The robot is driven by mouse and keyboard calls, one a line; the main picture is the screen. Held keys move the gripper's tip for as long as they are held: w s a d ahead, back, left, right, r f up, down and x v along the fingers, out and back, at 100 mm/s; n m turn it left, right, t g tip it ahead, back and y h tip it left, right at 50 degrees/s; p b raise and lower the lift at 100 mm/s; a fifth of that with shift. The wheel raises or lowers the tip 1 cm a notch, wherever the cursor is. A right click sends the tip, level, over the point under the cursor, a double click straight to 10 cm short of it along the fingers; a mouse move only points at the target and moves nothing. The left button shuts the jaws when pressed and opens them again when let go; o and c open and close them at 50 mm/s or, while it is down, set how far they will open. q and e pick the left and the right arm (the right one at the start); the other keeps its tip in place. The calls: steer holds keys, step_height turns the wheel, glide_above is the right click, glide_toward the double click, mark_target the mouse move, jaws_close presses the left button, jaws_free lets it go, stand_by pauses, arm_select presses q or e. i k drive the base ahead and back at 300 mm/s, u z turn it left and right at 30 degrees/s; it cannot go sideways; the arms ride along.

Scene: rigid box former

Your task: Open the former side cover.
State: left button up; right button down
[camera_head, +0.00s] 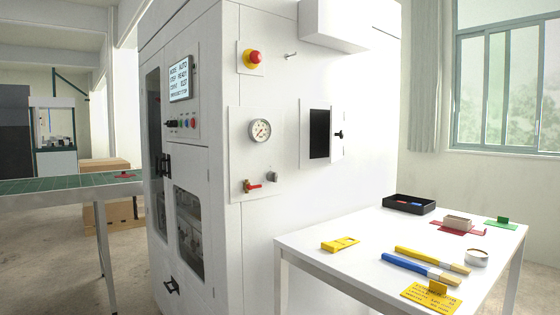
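The white box former (285,75) stands in the middle of the view. Its right-hand side face carries a framed panel with a dark rectangular area (319,134) and a black knob (338,134) at its right edge. I take this for the side cover; I cannot tell whether the dark area is an opening or a window. The left-hand face has windowed doors, an upper black handle (163,165) and a lower black handle (172,286), and they look shut. Neither of my grippers is in view.
A white table (350,268) stands right of the machine, below the panel, with a black tray (409,204), a yellow tool (341,244), brushes (425,262) and a yellow sign (432,297). A green-topped conveyor (60,184) is at left. A red emergency button (254,57) and gauge (260,130) protrude.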

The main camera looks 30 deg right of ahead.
mark_target(337, 114)
steer(key=u, duration=1.15)
steer(key=i, duration=0.5)
steer(key=z, duration=0.75)
steer(key=i, duration=1.55)
steer(key=z, duration=1.05)
